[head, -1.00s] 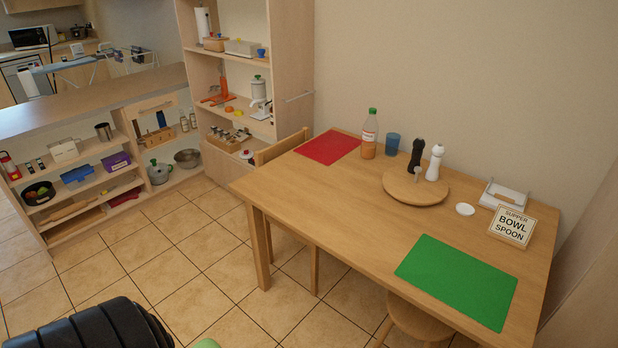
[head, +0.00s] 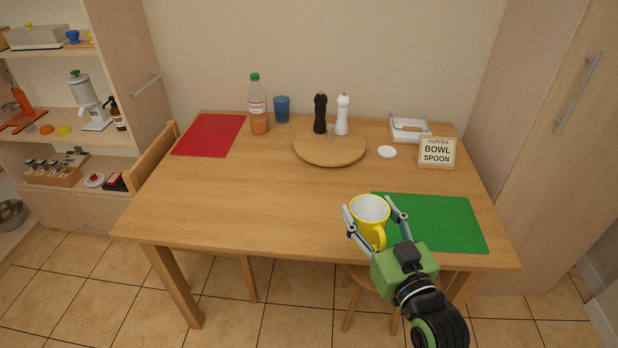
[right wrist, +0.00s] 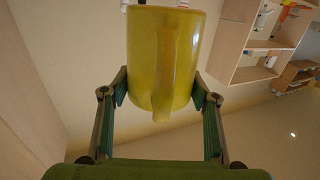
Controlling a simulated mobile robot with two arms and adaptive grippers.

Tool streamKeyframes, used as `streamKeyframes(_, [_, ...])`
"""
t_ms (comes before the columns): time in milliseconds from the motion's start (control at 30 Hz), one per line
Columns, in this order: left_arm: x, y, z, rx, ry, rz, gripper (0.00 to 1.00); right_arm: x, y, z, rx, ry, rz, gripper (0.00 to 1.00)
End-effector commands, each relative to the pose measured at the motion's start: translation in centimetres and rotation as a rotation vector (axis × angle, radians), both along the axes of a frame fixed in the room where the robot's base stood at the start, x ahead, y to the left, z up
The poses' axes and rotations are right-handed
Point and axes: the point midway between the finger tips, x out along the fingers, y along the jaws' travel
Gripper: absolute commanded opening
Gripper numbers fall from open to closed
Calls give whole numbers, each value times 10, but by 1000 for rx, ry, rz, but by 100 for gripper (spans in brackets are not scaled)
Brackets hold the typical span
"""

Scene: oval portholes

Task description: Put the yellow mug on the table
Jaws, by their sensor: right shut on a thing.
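The yellow mug (head: 369,222) is white inside and upright in the head view, with its handle towards me. My right gripper (head: 376,218) is shut on it, one finger on each side. The mug shows at the front edge of the wooden table (head: 230,200), overlapping the left end of the green mat; I cannot tell its height above the top. In the right wrist view the mug (right wrist: 178,60) fills the middle between the fingers of my right gripper (right wrist: 162,95). My left gripper is not in view.
The green mat (head: 440,222) lies at front right. The table's left front is bare.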

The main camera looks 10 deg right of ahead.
Motion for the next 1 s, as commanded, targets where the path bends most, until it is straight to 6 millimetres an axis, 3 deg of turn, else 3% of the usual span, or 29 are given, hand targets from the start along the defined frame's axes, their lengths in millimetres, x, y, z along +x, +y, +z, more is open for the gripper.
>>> streamKeyframes(33, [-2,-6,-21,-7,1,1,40,9,-6,-16,-6,-8,7,25])
streamKeyframes(200, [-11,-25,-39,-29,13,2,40,28,-20,-28,-4,-5,17,25])
streamKeyframes(367, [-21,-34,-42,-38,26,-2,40,42,-23,-32,0,-5,20,25])
streamKeyframes(567, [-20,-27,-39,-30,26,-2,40,81,-12,-47,3,-5,20,25])
streamKeyframes(800, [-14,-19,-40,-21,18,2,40,128,0,-76,-1,-1,20,25])
streamKeyframes(1000, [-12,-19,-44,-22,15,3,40,153,6,-108,-1,-2,20,25])
